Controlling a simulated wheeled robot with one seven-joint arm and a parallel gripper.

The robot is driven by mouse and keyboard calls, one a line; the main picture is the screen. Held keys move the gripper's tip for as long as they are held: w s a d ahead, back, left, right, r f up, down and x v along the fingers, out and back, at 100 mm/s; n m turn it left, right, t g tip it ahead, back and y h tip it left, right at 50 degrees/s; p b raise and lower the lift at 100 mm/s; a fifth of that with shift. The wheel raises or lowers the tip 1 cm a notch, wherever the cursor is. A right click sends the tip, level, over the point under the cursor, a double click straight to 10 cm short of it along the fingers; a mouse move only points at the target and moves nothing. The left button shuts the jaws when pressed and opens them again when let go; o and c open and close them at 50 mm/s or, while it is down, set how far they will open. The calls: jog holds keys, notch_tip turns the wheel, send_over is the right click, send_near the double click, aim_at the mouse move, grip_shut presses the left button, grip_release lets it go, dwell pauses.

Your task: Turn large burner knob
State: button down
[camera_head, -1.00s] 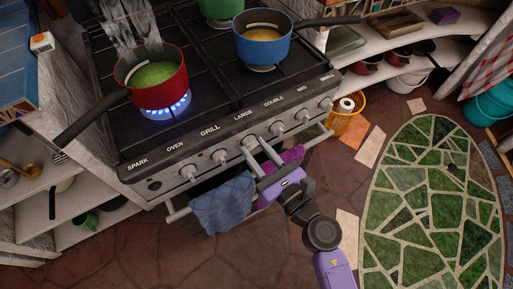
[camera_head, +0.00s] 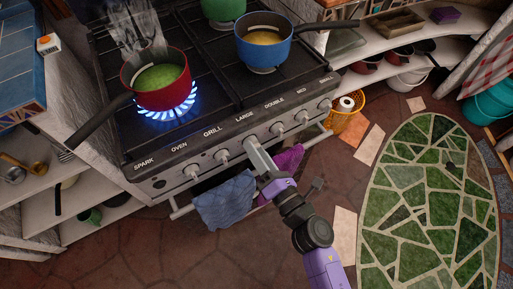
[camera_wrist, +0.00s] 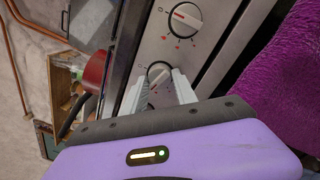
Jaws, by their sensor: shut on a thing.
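The large burner knob is on the stove's front panel (camera_head: 165,181) under the label LARGE, mostly hidden by my fingers in the head view. In the wrist view the knob (camera_wrist: 159,71) is a pale dial, seen between and just beyond the fingertips. My gripper (camera_head: 251,143) is shut on it, with one finger on each side, and it also shows in the wrist view (camera_wrist: 167,88). Blue flames (camera_head: 178,112) burn under the red pot (camera_head: 160,82) on the front left burner.
The blue pot (camera_head: 262,42) and green pot (camera_head: 222,8) stand on other burners. A blue towel (camera_head: 226,202) and purple towel (camera_head: 288,158) hang from the oven rail below the knobs. Neighbouring knobs (camera_head: 222,156) flank my gripper. The floor in front is clear.

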jog(key=shift+m+t+h+p, duration=0.3)
jog(key=shift+m+p, duration=1)
jog(key=shift+m, duration=2.4)
jog(key=shift+m+h+p, duration=0.5)
jog(key=shift+m+p, duration=0.75)
jog(key=shift+m, duration=2.45)
jog(key=shift+s, duration=0.1)
jog(key=c, duration=1)
grip_release()
jog(key=v, duration=0.7)
jog(key=shift+s+d, duration=0.15)
jog(key=shift+s, duration=0.2)
